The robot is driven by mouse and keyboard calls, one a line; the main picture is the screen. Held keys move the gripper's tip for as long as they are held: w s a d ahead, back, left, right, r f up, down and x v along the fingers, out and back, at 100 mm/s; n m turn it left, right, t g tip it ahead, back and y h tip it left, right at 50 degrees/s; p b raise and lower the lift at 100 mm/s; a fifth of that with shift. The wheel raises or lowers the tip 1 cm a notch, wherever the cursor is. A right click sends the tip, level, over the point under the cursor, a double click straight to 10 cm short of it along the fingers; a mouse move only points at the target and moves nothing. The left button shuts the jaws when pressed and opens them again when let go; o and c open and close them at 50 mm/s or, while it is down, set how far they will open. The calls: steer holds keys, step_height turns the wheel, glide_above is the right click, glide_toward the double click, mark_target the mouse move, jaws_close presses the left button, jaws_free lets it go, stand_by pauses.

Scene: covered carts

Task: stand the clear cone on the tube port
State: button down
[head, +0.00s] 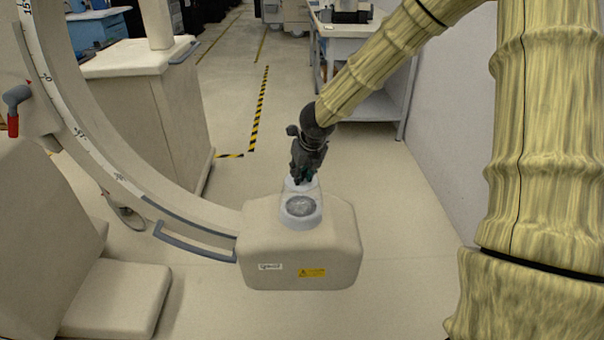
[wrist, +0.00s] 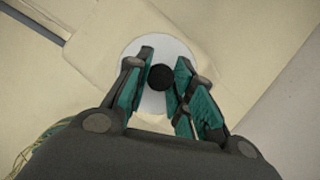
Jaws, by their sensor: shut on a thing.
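The clear cone (head: 301,190) is a see-through piece with a pale top, upright or nearly so, over the tube port (head: 301,207). The port is a round grey face with a pale ring on top of the cream tube housing (head: 260,235). I cannot tell whether the cone's lower edge touches the port. My gripper (head: 303,177) points down from above and is shut on the cone's top. In the wrist view, my gripper's teal fingers (wrist: 164,85) are around a dark round knob, over a white disc (wrist: 150,52). The fingers hide part of the disc.
The curved C-arm (head: 110,165) with a grey handle (head: 195,242) joins the housing on the left. A covered cart (head: 150,100) stands behind it. A white table (head: 365,100) is at the back right. Bare floor (head: 400,230) lies right of the housing.

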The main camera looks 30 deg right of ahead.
steer(key=shift+f, duration=0.15)
steer(key=c, duration=1.2)
jaws_free()
steer(key=shift+c, duration=0.2)
steer(key=p+v, duration=0.3)
steer(key=v, duration=0.9)
